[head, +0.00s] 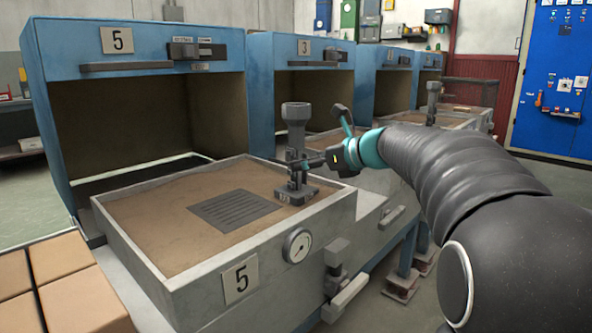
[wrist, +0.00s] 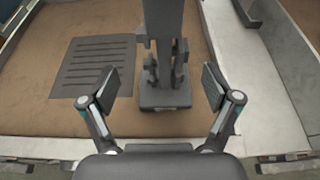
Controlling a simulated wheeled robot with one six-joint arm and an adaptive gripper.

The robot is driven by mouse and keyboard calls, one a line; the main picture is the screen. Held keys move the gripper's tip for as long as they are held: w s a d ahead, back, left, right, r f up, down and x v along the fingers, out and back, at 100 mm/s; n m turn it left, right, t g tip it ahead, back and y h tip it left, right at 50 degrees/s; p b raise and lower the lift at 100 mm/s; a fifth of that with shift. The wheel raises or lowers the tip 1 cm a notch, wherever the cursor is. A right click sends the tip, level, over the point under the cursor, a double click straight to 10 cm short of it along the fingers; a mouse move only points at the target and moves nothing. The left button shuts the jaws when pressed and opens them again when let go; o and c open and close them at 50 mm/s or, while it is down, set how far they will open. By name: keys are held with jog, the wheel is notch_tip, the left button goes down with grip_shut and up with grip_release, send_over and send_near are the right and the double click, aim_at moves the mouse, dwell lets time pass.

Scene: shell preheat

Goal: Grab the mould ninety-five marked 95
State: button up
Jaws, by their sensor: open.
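A dark grey metal mould (head: 296,115) with a cup-shaped top, a slotted middle and a flat foot stands upright in the sand tray of station 5. In the wrist view the mould (wrist: 164,20) is ahead, between the lines of my two fingers. Small marks show on its foot in the head view, but I cannot read a 95. My gripper (head: 328,140) is open at the mould's right side. In the wrist view my gripper (wrist: 165,86) has a finger on each side, with gaps to the mould. Part of the mould's middle is hidden behind a finger in the head view.
The sand tray (head: 235,273) has a 5 plate, a gauge (head: 297,246) and a slatted grate (head: 234,210) left of the mould. A blue open-fronted oven (head: 60,75) stands behind. Brown blocks (head: 85,299) lie at lower left. Similar stations continue behind my arm.

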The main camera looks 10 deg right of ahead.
jog(key=shift+b+x, duration=0.3)
jog(key=shift+x, duration=2.35)
jog(key=shift+w+d+r, duration=0.15)
jog(key=c, duration=1.6)
jog(key=shift+c, duration=0.2)
jog(key=shift+r, duration=0.2)
